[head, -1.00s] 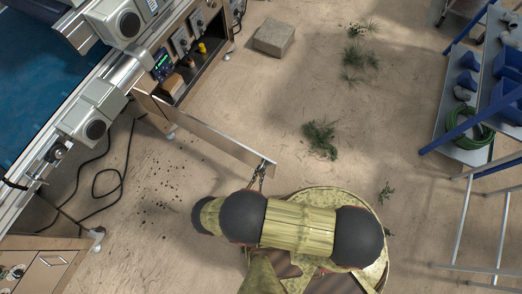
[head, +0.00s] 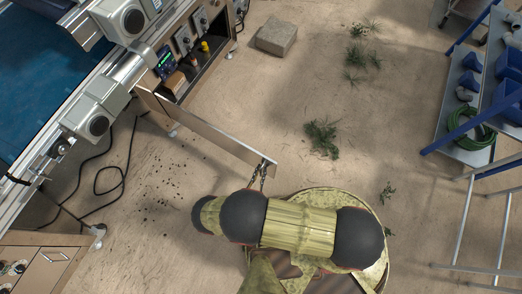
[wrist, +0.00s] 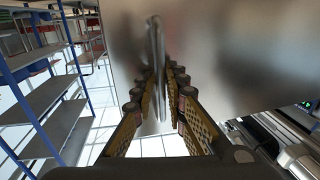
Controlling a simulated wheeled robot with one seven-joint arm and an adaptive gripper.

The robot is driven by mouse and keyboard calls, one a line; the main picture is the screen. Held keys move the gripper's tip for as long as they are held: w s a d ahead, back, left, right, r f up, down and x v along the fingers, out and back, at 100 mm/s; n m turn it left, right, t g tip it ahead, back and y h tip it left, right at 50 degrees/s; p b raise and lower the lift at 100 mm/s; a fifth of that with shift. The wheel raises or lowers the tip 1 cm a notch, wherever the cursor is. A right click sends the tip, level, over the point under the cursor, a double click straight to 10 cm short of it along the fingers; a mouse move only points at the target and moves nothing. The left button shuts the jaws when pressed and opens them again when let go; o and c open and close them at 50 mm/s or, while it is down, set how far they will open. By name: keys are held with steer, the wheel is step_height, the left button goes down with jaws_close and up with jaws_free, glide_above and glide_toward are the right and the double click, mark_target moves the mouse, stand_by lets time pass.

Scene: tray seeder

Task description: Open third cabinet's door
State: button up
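A cabinet door (head: 205,130) stands swung out from the machine, seen nearly edge-on from above, roughly square to the machine's front. In the wrist view its metal face (wrist: 230,50) fills the middle and right. A slim upright handle (wrist: 157,45) stands on that face. My gripper (head: 259,178) is at the door's free end. In the wrist view the fingers of my gripper (wrist: 160,78) lie on both sides of the handle, with a small gap between their tips. They look parted, not clamped. The handle's lower part is partly hidden between the fingers.
The machine (head: 95,105) runs along the left, with an open shelf compartment (head: 205,65) beyond the door. Another closed cabinet (head: 45,268) is at lower left. Black cable (head: 105,180) lies on the floor. A stone block (head: 276,37), weeds, and a blue rack (head: 465,135) stand beyond clear floor.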

mark_target(264, 158)
step_height(264, 158, up, 10)
steer(key=shift+f, duration=0.1)
stand_by(0.4)
steer(key=shift+s, duration=0.15)
stand_by(0.6)
